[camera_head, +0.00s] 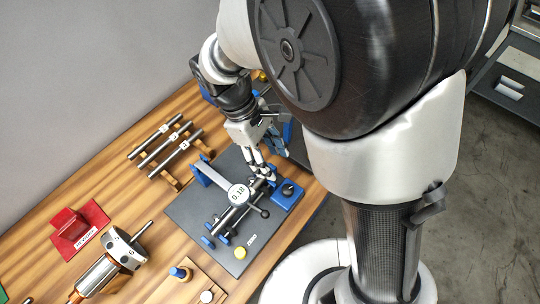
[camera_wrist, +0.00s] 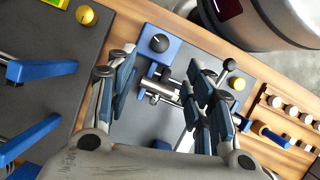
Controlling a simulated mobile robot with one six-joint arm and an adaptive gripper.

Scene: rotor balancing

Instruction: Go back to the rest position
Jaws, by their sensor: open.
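My gripper (camera_head: 264,170) is over the grey plate (camera_head: 190,213) of the measuring fixture, close to the blue knob block (camera_head: 289,196). In the wrist view its two fingers stand apart with nothing held between them (camera_wrist: 163,95). The blue block with its black knob (camera_wrist: 158,44) shows beyond the fingertips. A round gauge (camera_head: 238,194) reading 0.18 sits over a metal shaft on the fixture. The fingers and palm hide part of the fixture in the wrist view. I cannot tell whether a fingertip touches anything.
Several dark shafts (camera_head: 166,146) lie on a wooden rack at the back. A red holder (camera_head: 75,230) and a metal rotor (camera_head: 112,260) are at the left. A yellow button (camera_head: 240,253) is on the plate's front. A wall bounds the table's far side.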

